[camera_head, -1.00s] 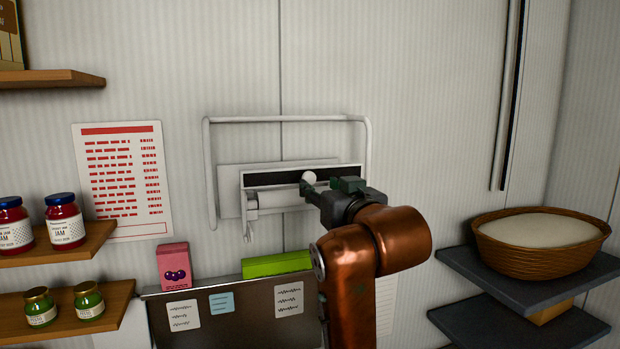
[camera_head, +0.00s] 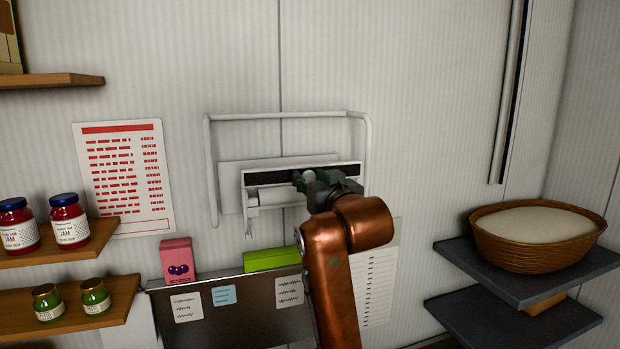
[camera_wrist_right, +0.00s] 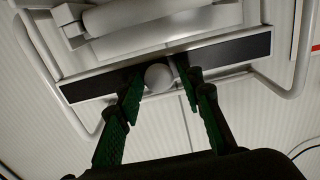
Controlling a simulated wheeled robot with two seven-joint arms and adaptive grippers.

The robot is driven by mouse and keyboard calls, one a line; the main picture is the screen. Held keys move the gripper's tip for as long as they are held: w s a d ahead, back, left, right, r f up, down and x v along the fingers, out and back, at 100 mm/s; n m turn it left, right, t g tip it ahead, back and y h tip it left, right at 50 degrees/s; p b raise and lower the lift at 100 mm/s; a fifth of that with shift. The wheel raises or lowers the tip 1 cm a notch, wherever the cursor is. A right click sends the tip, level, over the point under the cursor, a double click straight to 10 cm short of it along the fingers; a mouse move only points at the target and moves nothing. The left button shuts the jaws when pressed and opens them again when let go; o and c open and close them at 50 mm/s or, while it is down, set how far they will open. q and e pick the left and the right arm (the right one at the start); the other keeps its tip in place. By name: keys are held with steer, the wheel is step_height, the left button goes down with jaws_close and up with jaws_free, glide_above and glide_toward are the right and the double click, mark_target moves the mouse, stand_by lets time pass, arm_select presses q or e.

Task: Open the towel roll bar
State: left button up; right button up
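The white towel roll holder (camera_head: 258,179) is mounted on the wall, with a dark strip along its front bar and a pale roll (camera_head: 275,196) beneath. A round white knob (camera_wrist_right: 158,77) sits on the bar; it also shows in the head view (camera_head: 308,176). My right gripper (camera_wrist_right: 159,72) has its two green fingers on either side of the knob, apart and very close to it. Whether they touch the knob is unclear. In the head view the right gripper (camera_head: 318,181) covers the bar's right part. My left gripper is not in view.
A white wire frame (camera_head: 280,116) surrounds the holder. Below are a pink box (camera_head: 178,261), a green box (camera_head: 271,259) and a metal panel with notes (camera_head: 200,329). Jam shelves (camera_head: 60,245) stand left; a basket (camera_head: 535,240) on a dark shelf stands right.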

jaws_close()
stand_by(0.5)
